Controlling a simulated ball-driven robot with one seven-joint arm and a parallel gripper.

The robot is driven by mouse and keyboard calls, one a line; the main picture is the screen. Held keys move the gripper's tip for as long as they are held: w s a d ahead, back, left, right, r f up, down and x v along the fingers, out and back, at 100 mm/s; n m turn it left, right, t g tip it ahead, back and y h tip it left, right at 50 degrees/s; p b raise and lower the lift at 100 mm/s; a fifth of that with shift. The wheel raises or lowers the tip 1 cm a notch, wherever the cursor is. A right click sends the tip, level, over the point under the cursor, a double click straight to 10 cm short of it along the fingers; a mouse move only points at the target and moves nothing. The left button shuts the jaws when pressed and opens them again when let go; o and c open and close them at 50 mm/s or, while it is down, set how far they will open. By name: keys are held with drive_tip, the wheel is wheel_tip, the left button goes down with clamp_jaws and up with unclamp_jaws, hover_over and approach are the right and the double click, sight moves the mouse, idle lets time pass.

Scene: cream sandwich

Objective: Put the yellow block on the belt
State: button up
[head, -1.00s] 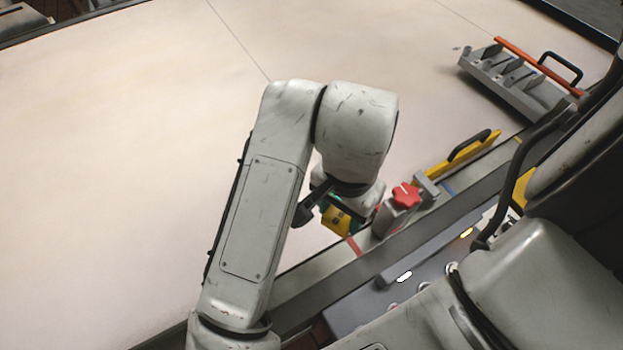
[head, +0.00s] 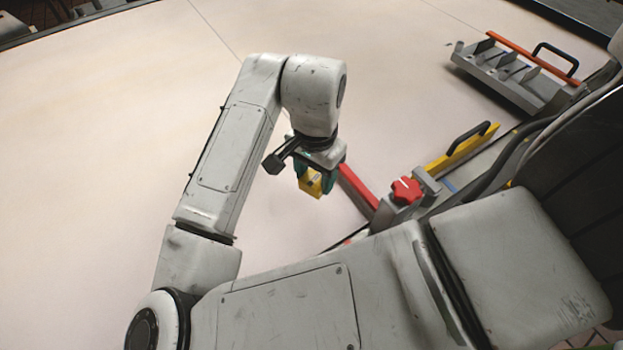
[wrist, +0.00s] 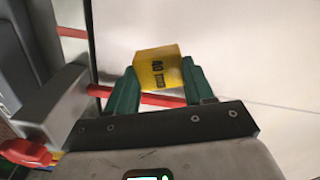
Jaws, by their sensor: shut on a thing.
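The yellow block (head: 311,183) is held between the green fingers of my gripper (head: 319,182). In the wrist view the yellow block (wrist: 159,74) shows dark printing on its side, with a finger of my gripper (wrist: 162,84) on each side of it. The belt (head: 120,150) is the wide cream surface filling much of the head view. The block appears over the belt near its front edge; its height above the belt is hard to tell. The underside of the block is hidden.
A red bar (head: 357,187) lies just right of the gripper, and passes behind the fingers in the wrist view. A red knob (head: 405,190) and a yellow bar with a black handle (head: 462,147) stand along the rail. A grey slotted rack (head: 510,75) is farther right. The belt's left side is clear.

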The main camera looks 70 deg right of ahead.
sight(312, 171)
drive_tip(key=shift+w+d+f, duration=0.35)
drive_tip(key=shift+d+f, duration=0.05)
drive_tip(key=shift+f, duration=0.25)
drive_tip(key=shift+w+d+f, duration=0.3)
drive_tip(key=shift+d+f, duration=0.05)
drive_tip(key=shift+f, duration=0.25)
drive_tip(key=shift+d+f, duration=0.1)
drive_tip(key=shift+f, duration=1.5)
drive_tip(key=shift+f, duration=0.1)
drive_tip(key=o, duration=1.1)
drive_tip(key=shift+c, duration=0.2)
wheel_tip(312, 171, up, 12)
drive_tip(key=shift+r, duration=0.15)
